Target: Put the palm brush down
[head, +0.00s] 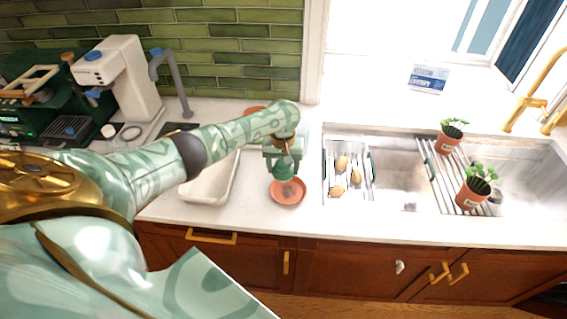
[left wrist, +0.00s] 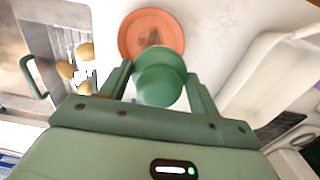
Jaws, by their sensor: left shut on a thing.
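The palm brush (head: 287,172) shows as a green rounded knob. My left gripper (head: 283,158) is shut on it, pointing down over the counter. In the left wrist view the brush (left wrist: 160,80) sits between the two fingers of the gripper (left wrist: 160,72). A terracotta saucer (head: 289,197) lies just below and in front of the brush. It also shows in the left wrist view (left wrist: 130,35), with a dark brownish patch on it, partly covered by the brush. I cannot tell whether the brush touches the saucer. Its underside is hidden.
A white tub (head: 208,190) stands left of the saucer. A rack with several potato-like items (head: 338,190) is to the right, beside the sink (head: 400,185). Two potted plants (head: 450,139) stand on a drying rack. Another terracotta piece (head: 253,110) lies behind my arm.

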